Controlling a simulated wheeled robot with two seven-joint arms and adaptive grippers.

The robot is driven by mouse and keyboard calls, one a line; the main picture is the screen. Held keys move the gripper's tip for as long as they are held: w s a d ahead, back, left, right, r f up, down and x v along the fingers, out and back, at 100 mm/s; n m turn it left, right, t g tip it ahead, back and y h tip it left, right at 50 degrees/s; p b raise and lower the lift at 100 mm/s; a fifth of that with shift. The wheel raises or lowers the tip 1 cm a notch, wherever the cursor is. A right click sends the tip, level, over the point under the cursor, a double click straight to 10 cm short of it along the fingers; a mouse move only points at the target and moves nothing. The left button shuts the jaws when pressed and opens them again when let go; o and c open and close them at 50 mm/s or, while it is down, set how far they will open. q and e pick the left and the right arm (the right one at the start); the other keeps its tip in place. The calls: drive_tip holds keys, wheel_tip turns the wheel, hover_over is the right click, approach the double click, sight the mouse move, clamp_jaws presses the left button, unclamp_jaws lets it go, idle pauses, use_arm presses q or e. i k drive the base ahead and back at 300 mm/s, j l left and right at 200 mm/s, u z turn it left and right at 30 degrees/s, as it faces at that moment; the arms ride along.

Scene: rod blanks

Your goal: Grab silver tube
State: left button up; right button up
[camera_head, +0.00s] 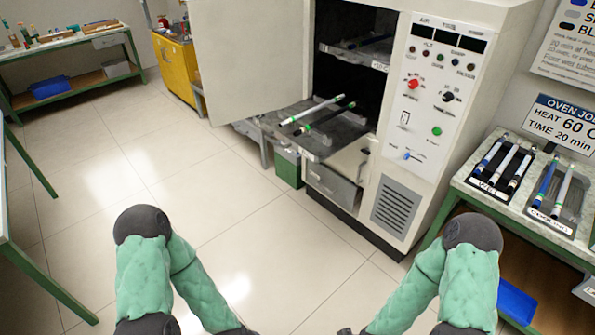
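A light silver-white tube (313,109) with green ends lies on the oven's pulled-out shelf (318,137). A black tube (327,117) with green ends lies on the same shelf, crossing close to it. On the right bench, a left tray holds a blue-and-white tube (490,155) and pale tubes (504,164). The right tray there holds a blue tube (545,183) and a pale tube (563,190). Both my arms reach in from the bottom, far from the tubes; dark wrist parts show at the bottom edge, and the grippers themselves are out of frame.
The oven (440,100) stands open, its large door (250,60) swung left. Another dark tube lies on the upper shelf inside. The right bench (530,218) stands beside the oven. A yellow cabinet (178,72) and a green-framed bench are at the back left. The middle floor is clear.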

sight(284, 124)
drive_tip(key=i+l+z, duration=0.35)
drive_tip(key=l, duration=0.2)
drive_tip(key=i+l+z, duration=0.3)
drive_tip(key=l, duration=0.25)
drive_tip(key=i+l+z, duration=0.35)
drive_tip(key=i+j+u, duration=0.1)
drive_tip(key=u, duration=0.3)
drive_tip(key=i+j+u, duration=0.1)
drive_tip(key=u, duration=0.25)
drive_tip(key=i+j+u, duration=0.1)
drive_tip(key=u, duration=0.3)
drive_tip(key=i+u, duration=0.2)
drive_tip(key=u, duration=0.15)
drive_tip(key=i+l+u, duration=0.1)
drive_tip(key=u, duration=0.2)
drive_tip(key=i+l+u, duration=0.15)
drive_tip(key=i+u, duration=0.15)
